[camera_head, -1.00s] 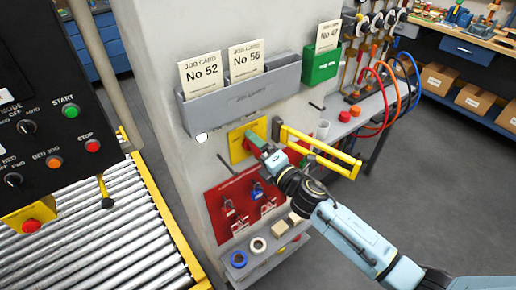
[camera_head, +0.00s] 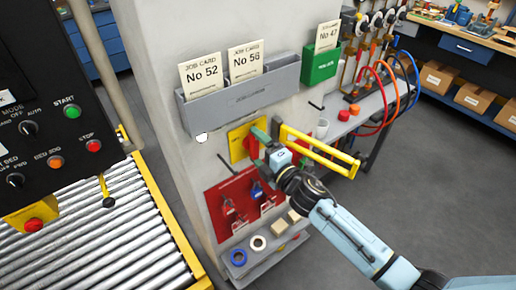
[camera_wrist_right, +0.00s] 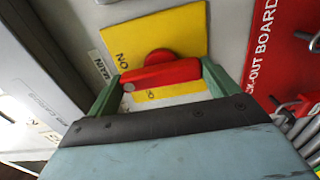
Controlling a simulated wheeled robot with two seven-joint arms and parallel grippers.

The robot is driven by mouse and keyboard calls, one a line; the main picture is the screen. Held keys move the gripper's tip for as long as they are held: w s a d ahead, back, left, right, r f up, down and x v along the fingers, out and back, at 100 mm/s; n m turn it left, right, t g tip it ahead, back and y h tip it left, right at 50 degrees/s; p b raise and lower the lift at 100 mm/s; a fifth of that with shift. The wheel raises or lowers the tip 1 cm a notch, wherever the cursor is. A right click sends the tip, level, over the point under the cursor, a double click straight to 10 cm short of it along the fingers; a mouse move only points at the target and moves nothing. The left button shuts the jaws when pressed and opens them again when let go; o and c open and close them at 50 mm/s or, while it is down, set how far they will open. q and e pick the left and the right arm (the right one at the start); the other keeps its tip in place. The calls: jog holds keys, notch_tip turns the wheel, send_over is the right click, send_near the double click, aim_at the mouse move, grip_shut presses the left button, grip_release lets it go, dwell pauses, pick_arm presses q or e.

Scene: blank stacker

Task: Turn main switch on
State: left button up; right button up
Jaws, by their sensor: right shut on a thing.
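The main switch is a yellow plate (camera_head: 235,148) with a red handle (camera_head: 252,147) on the side of a grey column. In the right wrist view the handle (camera_wrist_right: 165,73) lies across the picture between my two green fingers, with its red hub above it on the yellow plate (camera_wrist_right: 178,28). My right gripper (camera_head: 261,141) is shut on the handle; its fingertips also show in the wrist view (camera_wrist_right: 158,80). In the head view the gripper partly covers the handle. Upside-down "ON" lettering shows on the plate, near "MAIN". My left gripper is out of view.
A red lock-out board (camera_head: 225,201) with padlocks hangs below the switch, above a small shelf (camera_head: 270,252) with tape rolls. A yellow rail (camera_head: 320,152) stands out to the right. A grey job-card holder (camera_head: 240,102) is above; a black control panel (camera_head: 50,110) is left.

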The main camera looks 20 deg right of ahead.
jog(key=o, duration=0.8)
jog(key=b+v, duration=0.1)
jog(key=v, duration=1.2)
jog(key=shift+s, duration=0.2)
